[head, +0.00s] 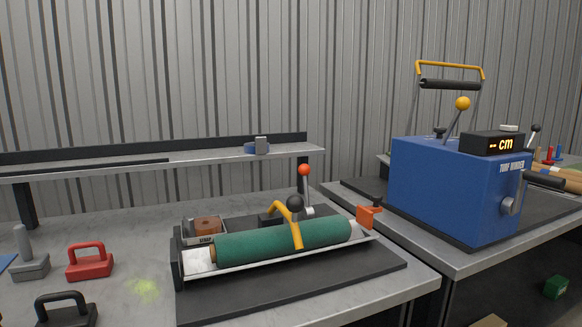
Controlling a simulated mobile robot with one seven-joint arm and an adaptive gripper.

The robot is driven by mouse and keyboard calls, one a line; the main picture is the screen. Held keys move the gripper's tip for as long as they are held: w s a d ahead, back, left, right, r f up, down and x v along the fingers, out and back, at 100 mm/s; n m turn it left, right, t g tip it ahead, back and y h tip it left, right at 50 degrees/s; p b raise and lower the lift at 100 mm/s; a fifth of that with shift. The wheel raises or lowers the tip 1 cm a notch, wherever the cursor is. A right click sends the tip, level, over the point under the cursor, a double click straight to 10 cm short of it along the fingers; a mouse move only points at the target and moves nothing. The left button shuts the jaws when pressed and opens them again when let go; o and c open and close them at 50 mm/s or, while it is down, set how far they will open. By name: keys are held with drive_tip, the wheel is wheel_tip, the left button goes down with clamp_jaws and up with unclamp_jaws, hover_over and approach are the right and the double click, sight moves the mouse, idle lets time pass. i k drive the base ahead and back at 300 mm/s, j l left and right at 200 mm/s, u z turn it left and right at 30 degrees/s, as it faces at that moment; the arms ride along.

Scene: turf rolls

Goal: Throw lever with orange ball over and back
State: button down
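A lever with an amber-orange ball (463,103) stands on top of the blue machine (440,190) at the right, its rod leaning up to the right. A second lever with a red-orange ball (304,170) stands nearly upright behind the green roll (270,243) on the bench. I cannot tell from the picture alone which of the two the task names. My gripper is not in view.
A yellow clamp arm (287,215) with a black ball crosses the green roll in its tray. The blue machine also carries a display reading "-- cm" (493,143), a black-balled lever (534,130) and a tall yellow handle (450,68). Handled blocks, one red (90,263), lie at left.

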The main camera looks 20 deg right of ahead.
sight(308, 213)
drive_tip(key=l, duration=0.3)
drive_tip(key=i+l+u, duration=0.15)
drive_tip(key=l, duration=0.15)
drive_tip(key=i, duration=1)
